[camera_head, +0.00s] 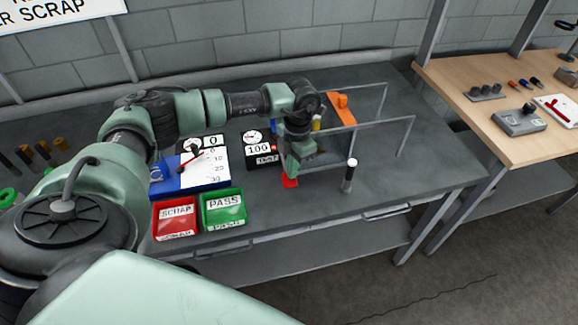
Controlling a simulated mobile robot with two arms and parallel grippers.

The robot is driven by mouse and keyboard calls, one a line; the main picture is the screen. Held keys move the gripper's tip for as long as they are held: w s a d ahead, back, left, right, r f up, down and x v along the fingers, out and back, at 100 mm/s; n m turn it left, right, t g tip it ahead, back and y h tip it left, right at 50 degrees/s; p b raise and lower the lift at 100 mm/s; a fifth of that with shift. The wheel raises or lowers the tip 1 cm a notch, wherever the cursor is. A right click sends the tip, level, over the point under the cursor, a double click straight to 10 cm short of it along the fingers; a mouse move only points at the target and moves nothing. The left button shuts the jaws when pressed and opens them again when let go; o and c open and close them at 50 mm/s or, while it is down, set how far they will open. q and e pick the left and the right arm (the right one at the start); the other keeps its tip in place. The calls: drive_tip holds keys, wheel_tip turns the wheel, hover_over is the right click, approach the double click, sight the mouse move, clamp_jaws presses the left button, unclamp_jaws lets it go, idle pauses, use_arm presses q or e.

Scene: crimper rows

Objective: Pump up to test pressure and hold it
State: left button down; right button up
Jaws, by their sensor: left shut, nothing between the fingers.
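My left arm reaches over the grey bench (430,165). My left gripper (291,170) points down, shut and empty, above a small red piece (290,183); I cannot tell if they touch. A black dial box reading 100 with a TEST label (260,150) stands just left of the gripper. A second dial marked 0 (208,141) is further left. I cannot tell for sure which part is the pump. My right gripper is not in view.
A red SCRAP bin (175,228), a green PASS bin (224,222) and a blue-and-white scale board (192,187) are at left. A wooden bench (530,150) stands at right.

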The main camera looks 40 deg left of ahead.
use_arm(q)
drive_tip(key=shift+w+a, duration=0.15)
drive_tip(key=w, duration=0.1)
drive_tip(key=w+b, duration=0.1)
drive_tip(key=w+d, duration=0.1)
drive_tip(key=shift+r, duration=0.3)
drive_tip(key=shift+r+b, duration=0.1)
drive_tip(key=shift+b, duration=0.2)
wheel_tip(320, 180, up, 8)
drive_tip(key=b, duration=0.2)
drive_tip(key=shift+w+f+b, duration=0.2)
drive_tip(key=shift+w+b, duration=0.2)
drive_tip(key=shift+d, duration=0.1)
idle(0.7)
